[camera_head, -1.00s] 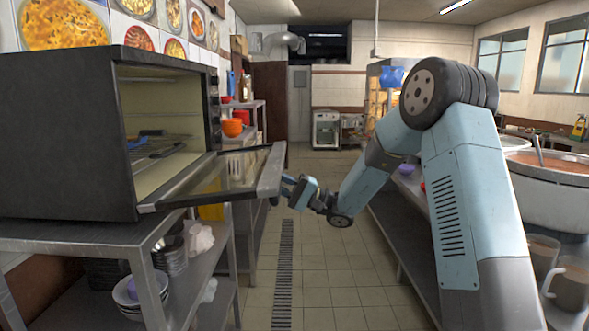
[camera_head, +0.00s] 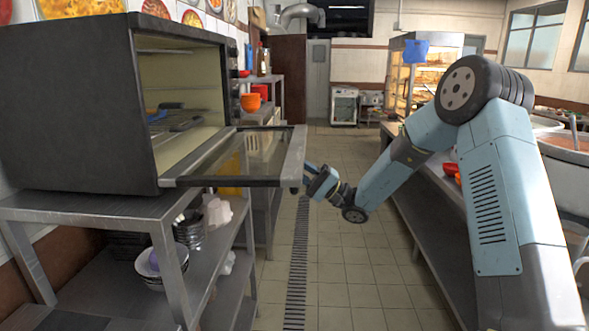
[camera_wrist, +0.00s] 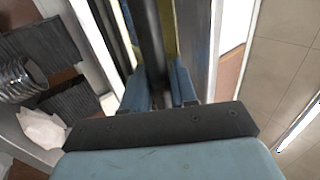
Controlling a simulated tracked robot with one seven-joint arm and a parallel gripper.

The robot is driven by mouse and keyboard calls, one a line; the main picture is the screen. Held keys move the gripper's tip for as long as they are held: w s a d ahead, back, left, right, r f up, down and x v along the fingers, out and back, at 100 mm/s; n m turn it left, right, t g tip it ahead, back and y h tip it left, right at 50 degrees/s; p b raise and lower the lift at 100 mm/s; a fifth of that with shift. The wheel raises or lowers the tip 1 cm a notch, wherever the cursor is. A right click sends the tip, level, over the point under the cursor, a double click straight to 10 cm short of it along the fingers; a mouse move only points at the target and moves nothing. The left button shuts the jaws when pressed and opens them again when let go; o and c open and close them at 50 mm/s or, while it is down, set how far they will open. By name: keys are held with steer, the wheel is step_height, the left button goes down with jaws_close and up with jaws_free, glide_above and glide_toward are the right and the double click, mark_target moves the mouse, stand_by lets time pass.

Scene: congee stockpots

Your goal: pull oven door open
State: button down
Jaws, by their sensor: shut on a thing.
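The dark oven (camera_head: 70,110) sits on a metal shelf table at the left in the head view. Its glass door (camera_head: 245,158) is hinged at the bottom and stands folded down, close to level, so the lit interior shows. A rack with a blue-handled thing is inside. My gripper (camera_head: 308,178) is at the door's outer right edge, by the handle bar (camera_head: 295,160). In the wrist view my gripper (camera_wrist: 160,90) is shut on a dark bar, the door handle (camera_wrist: 148,40), between its blue fingers. The exact contact is partly hidden.
The metal table (camera_head: 100,205) under the oven holds bowls (camera_head: 160,262) on its lower shelf. A long counter (camera_head: 425,200) runs along the right. The tiled aisle (camera_head: 350,265) with a floor drain (camera_head: 298,260) between them is clear.

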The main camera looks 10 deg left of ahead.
steer(key=c, duration=1.1)
jaws_free()
steer(key=shift+w+f+t, duration=0.15)
steer(key=shift+f+t, duration=0.15)
steer(key=shift+f, duration=0.1)
steer(key=shift+o, duration=0.3)
steer(key=shift+r, duration=0.15)
steer(key=v, duration=1.3)
steer(key=shift+d+f, duration=0.3)
